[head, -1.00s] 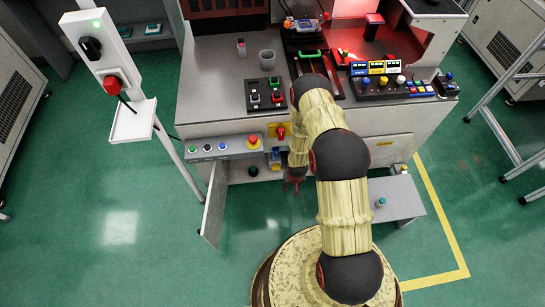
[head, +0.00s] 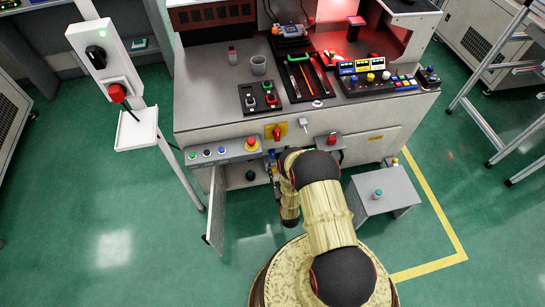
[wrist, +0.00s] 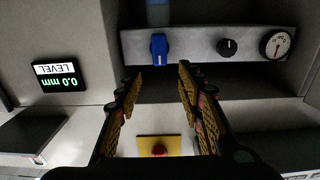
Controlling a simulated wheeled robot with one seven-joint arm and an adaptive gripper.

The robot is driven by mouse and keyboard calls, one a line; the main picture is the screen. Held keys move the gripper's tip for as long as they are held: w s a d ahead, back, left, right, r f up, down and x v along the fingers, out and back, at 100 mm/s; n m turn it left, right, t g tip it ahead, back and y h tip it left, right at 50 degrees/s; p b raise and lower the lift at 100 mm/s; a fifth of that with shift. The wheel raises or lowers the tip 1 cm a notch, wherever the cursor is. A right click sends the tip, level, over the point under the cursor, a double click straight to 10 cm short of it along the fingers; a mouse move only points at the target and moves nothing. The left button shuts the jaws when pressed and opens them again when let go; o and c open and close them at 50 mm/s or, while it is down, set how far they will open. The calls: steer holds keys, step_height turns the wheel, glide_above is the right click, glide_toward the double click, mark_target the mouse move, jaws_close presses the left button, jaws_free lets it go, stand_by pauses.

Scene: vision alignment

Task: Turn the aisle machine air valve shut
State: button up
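The air valve appears to be the blue handle (wrist: 158,47) on a light grey panel in the wrist view; it stands upright in that picture. My gripper (wrist: 158,76) is open, with its two fingers spread below the handle. The handle lies in line with the gap, just beyond the fingertips, and nothing is between the fingers. A black knob (wrist: 228,47) and a round gauge (wrist: 277,43) sit to its right on the same panel. In the head view my arm hides most of the gripper at the machine's (head: 200,118) lower front.
A LEVEL display (wrist: 60,75) reads 0.0 mm. An open cabinet door (head: 215,208) stands left of my arm. A small grey stand (head: 378,200) is to the right.

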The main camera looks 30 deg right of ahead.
mark_target(273, 153)
steer(key=shift+b+x, duration=1.35)
steer(key=shift+x, duration=2.55)
steer(key=c, duration=0.3)
jaws_close()
